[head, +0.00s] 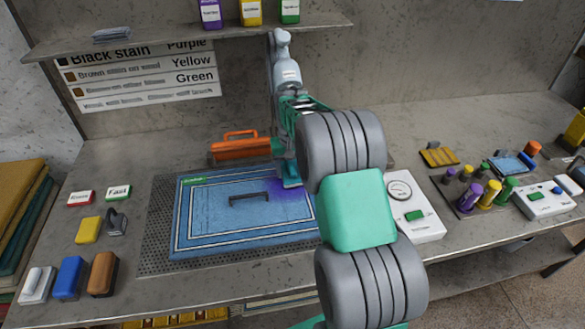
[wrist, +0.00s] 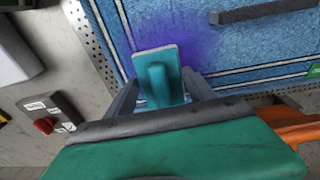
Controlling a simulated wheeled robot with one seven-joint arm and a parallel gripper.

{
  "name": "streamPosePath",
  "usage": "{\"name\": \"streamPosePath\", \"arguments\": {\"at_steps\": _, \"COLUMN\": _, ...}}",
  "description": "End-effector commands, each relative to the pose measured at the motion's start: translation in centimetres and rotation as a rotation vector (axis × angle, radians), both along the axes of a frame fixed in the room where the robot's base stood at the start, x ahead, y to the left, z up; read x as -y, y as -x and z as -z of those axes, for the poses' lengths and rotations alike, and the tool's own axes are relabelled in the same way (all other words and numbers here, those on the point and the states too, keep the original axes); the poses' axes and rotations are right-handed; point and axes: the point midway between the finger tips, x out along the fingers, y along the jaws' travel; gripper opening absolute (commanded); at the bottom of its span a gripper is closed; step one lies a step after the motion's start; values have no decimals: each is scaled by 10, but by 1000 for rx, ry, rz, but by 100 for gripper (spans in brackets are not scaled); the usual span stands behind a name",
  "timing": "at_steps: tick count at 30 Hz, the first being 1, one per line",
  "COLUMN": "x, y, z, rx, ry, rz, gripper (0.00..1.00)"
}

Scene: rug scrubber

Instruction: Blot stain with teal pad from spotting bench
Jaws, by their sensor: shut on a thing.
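My gripper (head: 284,168) is shut on the teal pad (head: 291,183) by its upright grip. In the wrist view the pad (wrist: 146,58) sits between the two grey fingers of my gripper (wrist: 160,92). The blue rug (head: 215,230) lies on the bench with a purple stain (head: 280,193) near its right side. The pad is at the edge of this stain (wrist: 195,50), its flat face low over or on the rug; I cannot tell if it touches. My arm hides part of the rug's right end.
A dark bar (head: 248,197) lies on the rug. An orange tool (head: 238,147) is behind it. A white dial box (head: 412,212) is right of my arm. Brushes (head: 70,277) stand at front left. Purple, yellow and green cylinders (head: 490,194) stand at right. A shelf (head: 190,32) overhangs.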

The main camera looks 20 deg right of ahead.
Motion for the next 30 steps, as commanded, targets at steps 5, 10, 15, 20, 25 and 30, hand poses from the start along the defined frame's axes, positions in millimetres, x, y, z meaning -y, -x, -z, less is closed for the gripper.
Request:
{"name": "streamPosePath", "arguments": {"at_steps": 5, "x": 0, "y": 0, "z": 4, "rx": 0, "ry": 0, "rz": 0, "gripper": 27}}
{"name": "streamPosePath", "arguments": {"at_steps": 10, "x": 0, "y": 0, "z": 6, "rx": 0, "ry": 0, "rz": 0, "gripper": 27}}
{"name": "streamPosePath", "arguments": {"at_steps": 15, "x": 0, "y": 0, "z": 9, "rx": 0, "ry": 0, "rz": 0, "gripper": 27}}
{"name": "streamPosePath", "arguments": {"at_steps": 20, "x": 0, "y": 0, "z": 12, "rx": 0, "ry": 0, "rz": 0, "gripper": 27}}
{"name": "streamPosePath", "arguments": {"at_steps": 25, "x": 0, "y": 0, "z": 12, "rx": -1, "ry": 0, "rz": 0, "gripper": 27}}
{"name": "streamPosePath", "arguments": {"at_steps": 30, "x": 0, "y": 1, "z": 12, "rx": -2, "ry": 0, "rz": 0, "gripper": 27}}
